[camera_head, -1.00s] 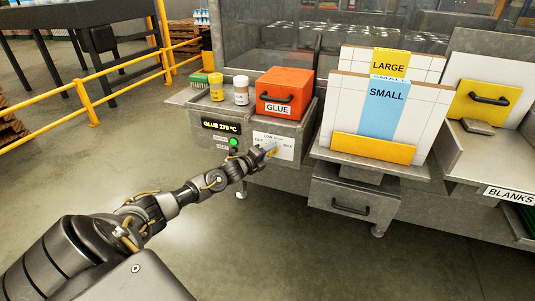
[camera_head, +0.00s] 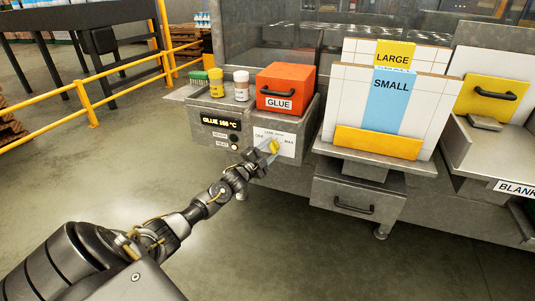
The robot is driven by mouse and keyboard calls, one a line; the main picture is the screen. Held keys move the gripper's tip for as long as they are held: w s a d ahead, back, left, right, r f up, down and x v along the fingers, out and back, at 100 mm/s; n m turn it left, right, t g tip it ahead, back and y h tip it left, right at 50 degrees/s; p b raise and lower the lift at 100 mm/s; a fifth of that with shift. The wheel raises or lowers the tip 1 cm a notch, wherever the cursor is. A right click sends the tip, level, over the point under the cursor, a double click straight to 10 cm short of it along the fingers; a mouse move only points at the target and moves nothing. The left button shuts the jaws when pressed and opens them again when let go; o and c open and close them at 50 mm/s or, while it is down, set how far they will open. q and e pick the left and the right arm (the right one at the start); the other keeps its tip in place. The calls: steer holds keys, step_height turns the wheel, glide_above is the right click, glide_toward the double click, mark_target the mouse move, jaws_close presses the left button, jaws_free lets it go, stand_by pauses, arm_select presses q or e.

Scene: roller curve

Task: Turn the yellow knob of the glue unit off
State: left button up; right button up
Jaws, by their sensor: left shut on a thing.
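The glue unit (camera_head: 221,159) is a grey metal box with a dark display (camera_head: 219,123) that reads GLUE and a temperature in yellow digits. Its white dial plate (camera_head: 286,150) carries OFF, LOW and MAX marks. The yellow knob (camera_head: 273,146) sits on this plate. My left gripper (camera_head: 267,148) reaches in from the lower left and is shut on the knob. The fingers partly hide the knob, so its exact pointing is unclear. The round lamp (camera_head: 234,138) beside READY looks dark. My right gripper is out of view.
On top of the unit stand an orange GLUE box (camera_head: 285,87), a white jar (camera_head: 241,86), a yellow jar (camera_head: 216,83) and a green brush (camera_head: 198,77). A drawer (camera_head: 354,198) and the LARGE and SMALL panels (camera_head: 390,98) are to the right. Open floor lies below.

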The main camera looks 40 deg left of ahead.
arm_select(q)
steer(key=n, duration=0.2)
steer(key=n+t+y+b, duration=0.1)
steer(key=n, duration=0.1)
steer(key=shift+d+f, duration=0.15)
steer(key=shift+f, duration=0.05)
steer(key=shift+r+n+t+y, duration=0.15)
steer(key=shift+n+y, duration=0.35)
steer(key=shift+n, duration=0.6)
steer(key=shift+f+n+t+y, duration=0.1)
steer(key=shift+n+t+y, duration=0.3)
steer(key=shift+n, duration=0.7)
steer(key=shift+c, duration=0.2)
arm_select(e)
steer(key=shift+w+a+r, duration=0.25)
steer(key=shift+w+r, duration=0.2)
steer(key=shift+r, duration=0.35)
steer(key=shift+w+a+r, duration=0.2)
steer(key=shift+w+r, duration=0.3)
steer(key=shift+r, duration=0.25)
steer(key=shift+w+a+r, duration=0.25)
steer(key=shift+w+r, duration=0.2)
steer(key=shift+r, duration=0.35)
arm_select(q)
steer(key=shift+o, duration=0.2)
steer(key=shift+r+y, duration=0.1)
steer(key=shift+y, duration=0.2)
steer(key=o, duration=1)
steer(key=shift+c, duration=0.2)
